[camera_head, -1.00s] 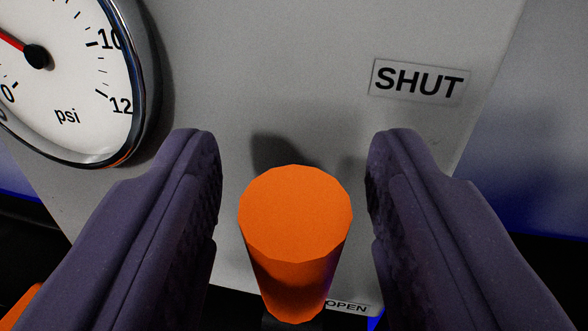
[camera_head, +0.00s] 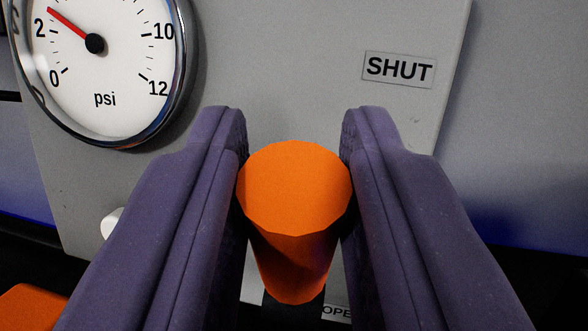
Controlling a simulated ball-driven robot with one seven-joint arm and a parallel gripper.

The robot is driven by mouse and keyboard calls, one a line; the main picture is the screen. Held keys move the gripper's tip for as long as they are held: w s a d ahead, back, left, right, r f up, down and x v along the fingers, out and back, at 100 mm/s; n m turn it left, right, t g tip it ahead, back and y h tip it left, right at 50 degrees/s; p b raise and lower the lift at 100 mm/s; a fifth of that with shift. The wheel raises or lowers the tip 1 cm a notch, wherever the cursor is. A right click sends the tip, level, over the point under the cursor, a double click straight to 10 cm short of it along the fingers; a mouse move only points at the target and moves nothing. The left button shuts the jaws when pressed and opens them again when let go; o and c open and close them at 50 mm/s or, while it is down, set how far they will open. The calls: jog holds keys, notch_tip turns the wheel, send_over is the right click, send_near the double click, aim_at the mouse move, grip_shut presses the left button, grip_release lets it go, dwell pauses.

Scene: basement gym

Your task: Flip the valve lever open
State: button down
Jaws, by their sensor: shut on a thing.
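The orange valve lever handle (camera_head: 292,210) stands in the middle of the view, its round end toward me. My gripper (camera_head: 294,135) is shut on it, one purple finger pressing each side. A "SHUT" label (camera_head: 399,69) is on the grey panel (camera_head: 285,55), up and to the right of the handle. An "OPEN" label (camera_head: 335,313) is partly hidden below, beside my right finger. The lever's pivot and lower part are hidden behind the handle and fingers.
A round psi gauge (camera_head: 97,65) with a red needle sits on the panel at upper left. A white knob (camera_head: 111,222) shows beside the left finger. An orange object (camera_head: 30,308) is at the lower left corner. Plain wall (camera_head: 530,120) lies to the right.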

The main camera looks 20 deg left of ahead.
jog(key=f+b, duration=0.1)
jog(key=b, duration=0.1)
jog(key=shift+s+d+t+b, duration=0.1)
jog(key=shift+s+t+b, duration=0.25)
jog(key=shift+t, duration=0.05)
jog(key=shift+s+r+y+b, duration=0.2)
jog(key=shift+y+b, duration=0.1)
jog(key=shift+b, duration=0.2)
jog(key=c, duration=1)
grip_release()
jog(key=shift+o, duration=0.2)
jog(key=p+v, duration=0.1)
jog(key=v, duration=0.6)
jog(key=shift+s+d+f, duration=0.2)
jog(key=shift+s+f, duration=0.05)
